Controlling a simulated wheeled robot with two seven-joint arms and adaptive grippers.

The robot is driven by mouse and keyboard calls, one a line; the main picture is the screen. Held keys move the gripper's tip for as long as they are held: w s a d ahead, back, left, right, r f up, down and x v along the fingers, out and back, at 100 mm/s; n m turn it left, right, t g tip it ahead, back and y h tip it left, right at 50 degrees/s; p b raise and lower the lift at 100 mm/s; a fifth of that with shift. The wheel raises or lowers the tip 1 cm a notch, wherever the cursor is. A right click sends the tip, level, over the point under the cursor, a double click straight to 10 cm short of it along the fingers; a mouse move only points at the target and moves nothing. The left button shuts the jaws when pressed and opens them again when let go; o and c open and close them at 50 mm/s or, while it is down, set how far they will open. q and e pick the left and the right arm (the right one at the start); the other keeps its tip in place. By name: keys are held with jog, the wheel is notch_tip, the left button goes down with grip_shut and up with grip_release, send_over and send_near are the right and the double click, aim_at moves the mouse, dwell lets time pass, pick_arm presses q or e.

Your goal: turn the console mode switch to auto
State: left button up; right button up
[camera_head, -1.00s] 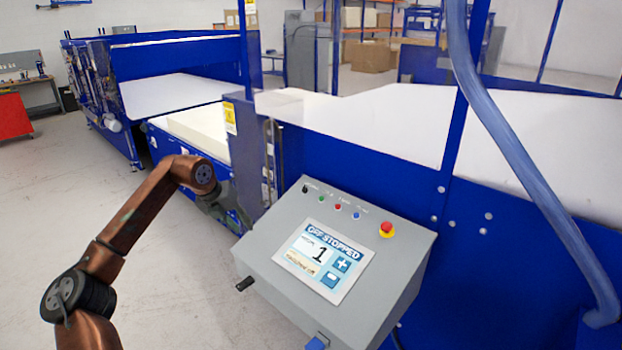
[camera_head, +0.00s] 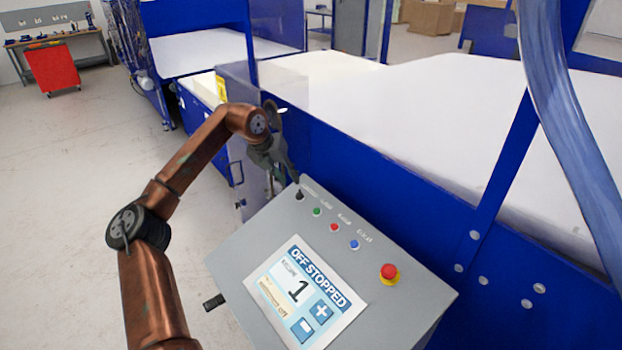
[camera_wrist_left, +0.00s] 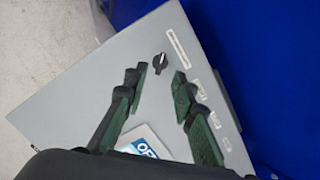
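The grey console (camera_head: 405,290) stands in front of the blue machine. My left gripper (camera_head: 292,180) points down at the panel's upper left corner, close to the switch. In the left wrist view the gripper (camera_wrist_left: 158,77) is open, with its green-padded fingers apart. The switch (camera_wrist_left: 160,63) shows in line with the gap, just past the fingertips; I cannot tell if they touch it. My right gripper is out of view.
Green (camera_head: 317,211), red (camera_head: 334,227) and blue (camera_head: 354,244) buttons run right of the switch, then a red emergency stop (camera_head: 389,272). A blue hose (camera_head: 570,130) hangs at the right. Open floor (camera_head: 80,200) lies to the left.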

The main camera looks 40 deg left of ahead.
aim_at(298, 191)
pick_arm(q)
jog(key=x, duration=0.3)
jog(key=shift+w, duration=0.15)
jog(key=x, duration=0.3)
jog(key=shift+w+f+p, duration=0.2)
jog(key=shift+f+p, duration=0.1)
jog(key=shift+f, duration=0.05)
jog(key=shift+w+f, duration=0.15)
jog(key=shift+f, duration=0.25)
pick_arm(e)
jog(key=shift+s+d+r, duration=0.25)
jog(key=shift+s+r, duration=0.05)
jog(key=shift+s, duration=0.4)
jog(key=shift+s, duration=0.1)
pick_arm(q)
grip_shut()
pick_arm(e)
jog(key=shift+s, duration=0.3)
